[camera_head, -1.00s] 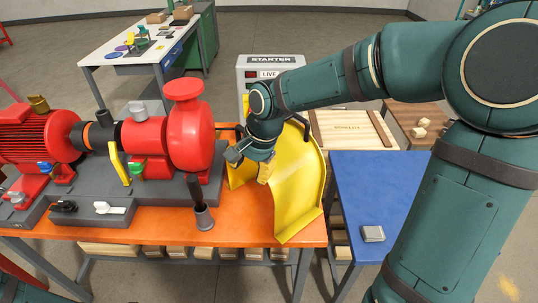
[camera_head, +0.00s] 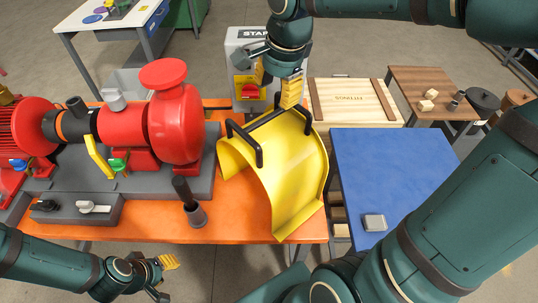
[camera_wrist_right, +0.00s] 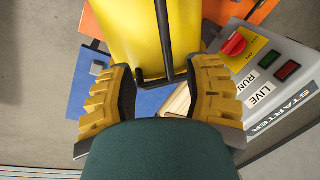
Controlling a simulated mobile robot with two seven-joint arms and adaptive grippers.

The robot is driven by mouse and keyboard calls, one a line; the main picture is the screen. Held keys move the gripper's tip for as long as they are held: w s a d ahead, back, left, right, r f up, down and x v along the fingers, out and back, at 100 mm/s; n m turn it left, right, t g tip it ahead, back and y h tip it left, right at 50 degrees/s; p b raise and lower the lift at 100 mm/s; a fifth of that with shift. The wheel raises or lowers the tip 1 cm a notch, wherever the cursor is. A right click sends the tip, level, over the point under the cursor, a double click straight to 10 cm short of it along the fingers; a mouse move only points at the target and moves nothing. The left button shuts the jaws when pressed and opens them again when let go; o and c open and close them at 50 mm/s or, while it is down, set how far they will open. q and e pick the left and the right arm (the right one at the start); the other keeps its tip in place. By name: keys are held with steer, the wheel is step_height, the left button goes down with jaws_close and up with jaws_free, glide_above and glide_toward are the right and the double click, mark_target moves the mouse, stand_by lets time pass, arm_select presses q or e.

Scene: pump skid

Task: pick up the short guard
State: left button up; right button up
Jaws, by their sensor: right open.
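The guard (camera_head: 285,165) is a curved yellow sheet with black bar handles (camera_head: 246,145) on top. It stands on the right end of the orange bench (camera_head: 150,222), beside the red pump. My right gripper (camera_head: 277,84) is open and empty, above the far edge of the guard. In the right wrist view its open fingers (camera_wrist_right: 165,88) flank the end of a black handle bar (camera_wrist_right: 163,38), with the yellow guard (camera_wrist_right: 130,35) beyond; I cannot tell the gap to the bar. My left gripper (camera_head: 165,277) is low at the front left, fingers apart, away from the guard.
The red pump (camera_head: 175,125) and its grey base stand left of the guard. The grey starter box (camera_head: 248,60) stands behind it, close to my right gripper. A blue table (camera_head: 385,175) with a small grey block (camera_head: 374,222) is at the right, mostly clear.

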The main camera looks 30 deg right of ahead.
mark_target(269, 115)
steer(key=w+f, duration=0.1)
steer(key=f, duration=0.2)
steer(key=w+f, duration=0.1)
steer(key=f, duration=0.2)
steer(key=w+f, duration=0.1)
steer(key=f, duration=0.3)
steer(key=shift+d, duration=0.1)
steer(key=shift+s, duration=0.1)
jaws_close()
